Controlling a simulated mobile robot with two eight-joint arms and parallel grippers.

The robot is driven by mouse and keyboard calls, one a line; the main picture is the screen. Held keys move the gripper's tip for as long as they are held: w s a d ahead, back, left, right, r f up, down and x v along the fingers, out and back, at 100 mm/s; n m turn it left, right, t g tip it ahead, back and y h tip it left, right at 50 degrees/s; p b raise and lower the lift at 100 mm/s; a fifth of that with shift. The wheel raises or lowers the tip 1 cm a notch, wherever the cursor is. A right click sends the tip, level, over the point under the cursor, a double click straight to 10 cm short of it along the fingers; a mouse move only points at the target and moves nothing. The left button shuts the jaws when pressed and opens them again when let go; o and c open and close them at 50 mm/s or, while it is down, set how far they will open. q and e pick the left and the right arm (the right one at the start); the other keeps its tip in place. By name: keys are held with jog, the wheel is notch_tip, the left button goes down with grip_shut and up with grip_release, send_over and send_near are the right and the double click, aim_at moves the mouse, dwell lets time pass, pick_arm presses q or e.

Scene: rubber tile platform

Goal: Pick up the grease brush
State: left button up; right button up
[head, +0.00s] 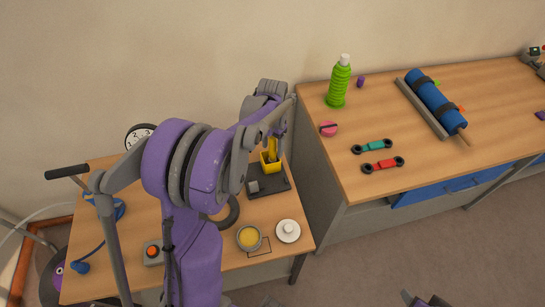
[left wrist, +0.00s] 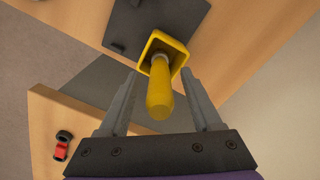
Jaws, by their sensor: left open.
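The grease brush appears to be the yellow-handled tool (left wrist: 160,92) standing in a square yellow cup (left wrist: 178,50), handle end up; its lower end is hidden in the cup. In the head view the cup (head: 270,166) and the yellow handle (head: 272,147) show at the back right of the left table. My left gripper (left wrist: 160,74) is open, one finger on each side of the handle, with gaps visible and nothing gripped. In the head view my wrist hangs over the cup. Dark parts at the bottom edge (head: 424,299) seem to be my right gripper, mostly cut off.
The cup stands on a dark base (head: 270,184). Near it are a tin of yellow stuff (head: 249,238) and a white round item (head: 288,231). The taller right workbench (head: 430,170) stands close beside, holding a green bottle (head: 339,83) and red tool (head: 383,165).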

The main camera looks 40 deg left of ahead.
pick_arm(q)
grip_shut()
dwell(1.4)
